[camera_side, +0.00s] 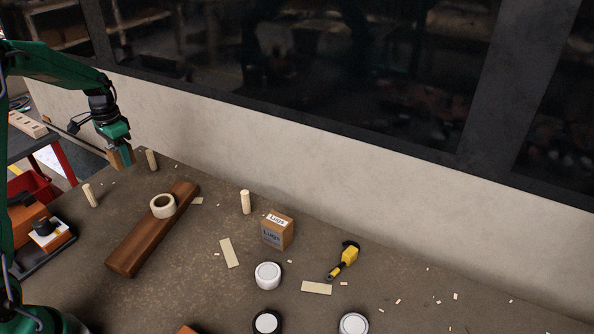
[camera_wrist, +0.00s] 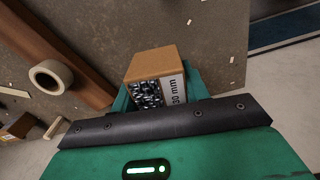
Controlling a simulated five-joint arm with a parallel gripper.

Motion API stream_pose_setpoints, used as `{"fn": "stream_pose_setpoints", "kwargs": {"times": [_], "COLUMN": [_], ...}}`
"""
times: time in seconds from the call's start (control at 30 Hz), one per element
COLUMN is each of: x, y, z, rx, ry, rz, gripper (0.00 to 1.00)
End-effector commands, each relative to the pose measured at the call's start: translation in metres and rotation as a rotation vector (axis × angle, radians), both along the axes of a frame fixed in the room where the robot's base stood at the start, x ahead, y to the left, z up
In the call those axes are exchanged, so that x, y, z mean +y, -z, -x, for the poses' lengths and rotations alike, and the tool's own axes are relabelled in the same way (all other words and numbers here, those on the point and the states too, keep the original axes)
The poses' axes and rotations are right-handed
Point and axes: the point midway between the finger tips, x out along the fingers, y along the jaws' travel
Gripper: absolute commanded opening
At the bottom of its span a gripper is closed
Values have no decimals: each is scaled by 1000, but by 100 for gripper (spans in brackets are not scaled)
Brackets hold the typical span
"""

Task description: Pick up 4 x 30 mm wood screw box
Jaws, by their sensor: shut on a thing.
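The 4 x 30 mm wood screw box (camera_wrist: 156,66) is a small brown cardboard box with a picture of screws and a white label reading "30 mm" on one face. My gripper (camera_wrist: 158,92) is shut on it, with the green jaws on either side. In the side view the box (camera_side: 122,157) hangs under my gripper (camera_side: 118,145) at the upper left, above the far left part of the bench. The gripper hides part of the box there.
A brown plank (camera_side: 150,232) with a tape roll (camera_side: 163,206) lies left of centre. Pale dowels (camera_side: 152,160) stand nearby. A Lugs box (camera_side: 277,231), a white-lidded jar (camera_side: 267,275) and a yellow tool (camera_side: 346,259) are on the bench. The right side holds only scraps.

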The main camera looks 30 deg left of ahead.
Motion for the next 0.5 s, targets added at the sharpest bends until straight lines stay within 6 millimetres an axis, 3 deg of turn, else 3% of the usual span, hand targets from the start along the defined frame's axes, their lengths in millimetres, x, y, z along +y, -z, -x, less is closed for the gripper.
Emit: {"fn": "stream_pose_setpoints", "kwargs": {"times": [0.2,0.5], "x": [-32,-50], "y": [-20,-30], "z": [-6,-9], "rx": [-1,0], "ry": [2,0], "rz": [-1,0], "gripper": [17,17]}}
